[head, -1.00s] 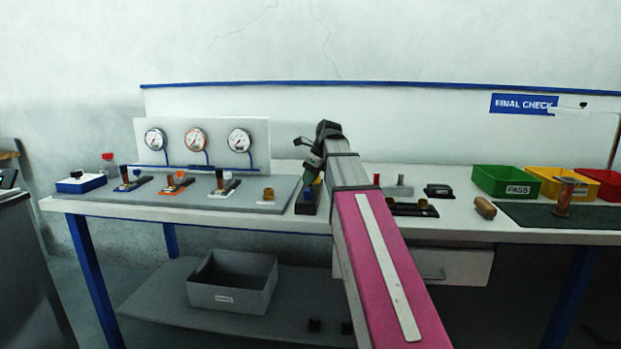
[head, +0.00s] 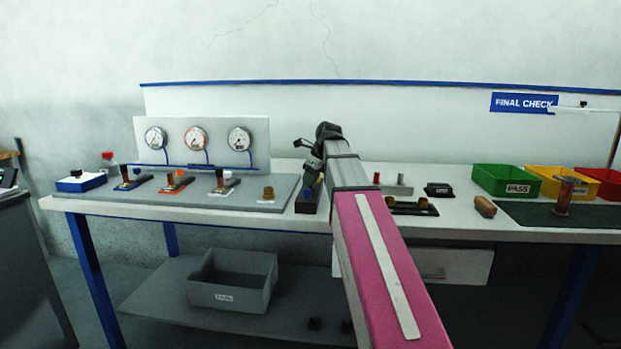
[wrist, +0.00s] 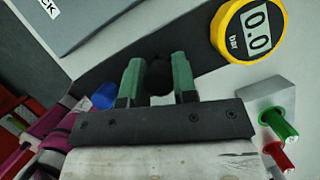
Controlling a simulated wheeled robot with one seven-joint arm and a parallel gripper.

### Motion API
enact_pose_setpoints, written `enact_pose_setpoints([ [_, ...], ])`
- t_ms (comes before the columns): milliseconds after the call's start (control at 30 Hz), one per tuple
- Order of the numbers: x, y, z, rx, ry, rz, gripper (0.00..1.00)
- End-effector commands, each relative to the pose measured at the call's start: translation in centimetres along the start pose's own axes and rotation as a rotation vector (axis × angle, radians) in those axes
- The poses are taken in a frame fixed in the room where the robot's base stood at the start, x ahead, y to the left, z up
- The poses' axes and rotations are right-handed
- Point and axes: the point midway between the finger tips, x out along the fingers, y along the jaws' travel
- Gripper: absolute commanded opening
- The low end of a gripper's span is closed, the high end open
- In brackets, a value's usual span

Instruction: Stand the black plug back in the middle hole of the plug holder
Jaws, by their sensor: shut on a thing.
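My gripper (wrist: 157,62) has two green fingers, shut on the black plug (wrist: 158,78), which shows as a dark round shape between them. A long dark block, which looks like the plug holder (wrist: 205,54), runs under the fingers. A blue plug (wrist: 104,96) stands toward its left end in the wrist view. In the head view, the dark holder (head: 305,208) and blue plug (head: 308,195) lie just below my gripper (head: 311,181). The black plug cannot be made out there. The middle hole is hidden, and I cannot tell whether the plug is in it or above it.
A yellow gauge reading 0.0 bar (wrist: 250,28) is close to the right finger. A grey block (wrist: 268,96) with green and red pins stands at right. The grey board (head: 240,203) with fittings lies left of the holder. A yellow bin (head: 551,190) is far right.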

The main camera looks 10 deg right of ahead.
Motion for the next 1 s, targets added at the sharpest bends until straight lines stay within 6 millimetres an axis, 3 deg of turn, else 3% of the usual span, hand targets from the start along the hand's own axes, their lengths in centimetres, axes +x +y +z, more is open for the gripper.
enact_pose_setpoints([
  [633,1.2,0.0,-0.5,0.000,0.000,-0.001,0.04],
  [667,1.3,0.0,-0.5,0.000,-0.001,-0.001,0.30],
  [733,1.3,0.0,-0.5,0.000,-0.001,-0.001,0.52],
  [767,1.3,0.0,-0.5,0.000,0.000,0.000,0.56],
  [1000,1.3,0.1,-0.6,0.000,0.000,0.001,0.56],
])
